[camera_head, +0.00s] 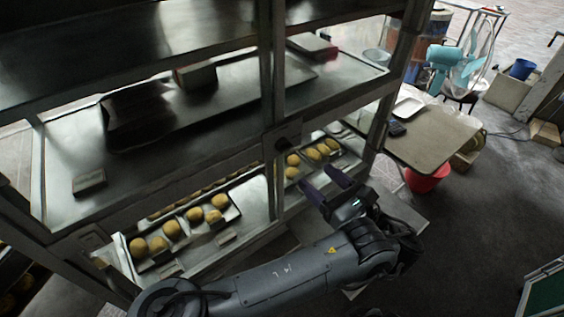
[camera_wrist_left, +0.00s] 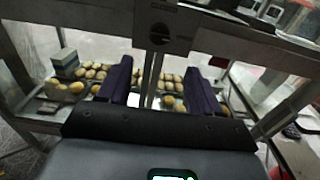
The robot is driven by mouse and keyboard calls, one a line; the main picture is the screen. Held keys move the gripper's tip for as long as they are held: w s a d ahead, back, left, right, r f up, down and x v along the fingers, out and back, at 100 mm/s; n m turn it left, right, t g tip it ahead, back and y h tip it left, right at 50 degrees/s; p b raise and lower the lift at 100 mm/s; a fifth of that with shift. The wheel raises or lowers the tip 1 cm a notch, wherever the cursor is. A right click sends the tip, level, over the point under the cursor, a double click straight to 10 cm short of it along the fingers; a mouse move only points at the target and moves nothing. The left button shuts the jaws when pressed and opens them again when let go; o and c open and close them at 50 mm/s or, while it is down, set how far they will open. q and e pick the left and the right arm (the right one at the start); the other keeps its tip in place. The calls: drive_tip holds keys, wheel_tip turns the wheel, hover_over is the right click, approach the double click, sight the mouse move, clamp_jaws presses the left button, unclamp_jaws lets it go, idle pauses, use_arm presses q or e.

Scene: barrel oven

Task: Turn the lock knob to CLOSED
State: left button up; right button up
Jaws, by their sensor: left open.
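The lock knob (camera_head: 288,143) is a small dark round knob on a dark plate, on the metal frame where the middle post meets the shelf rail. In the left wrist view the knob (camera_wrist_left: 158,34) is above the space between my fingers, on the post. Its marking is too small to read. My left gripper (camera_head: 325,182) is open and empty, with its two purple fingers below and to the right of the knob in the head view. The fingers also show in the left wrist view (camera_wrist_left: 160,75), apart from the knob. My right gripper is not in view.
Trays of round buns (camera_head: 195,214) lie on the lower level behind the frame. Metal posts and rails surround the knob. A table (camera_head: 435,140), a red bucket (camera_head: 428,178) and a teal fan (camera_head: 455,58) stand to the right. The floor (camera_head: 480,215) at the right is mostly clear.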

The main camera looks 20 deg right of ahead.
sight(288, 151)
use_arm(q)
drive_tip(key=x, duration=0.5)
drive_tip(key=b+x, duration=0.1)
drive_tip(key=x, duration=0.5)
drive_tip(key=shift+a+r, duration=0.1)
drive_tip(key=shift+r, duration=0.1)
drive_tip(key=c, duration=1)
drive_tip(key=shift+c, duration=0.2)
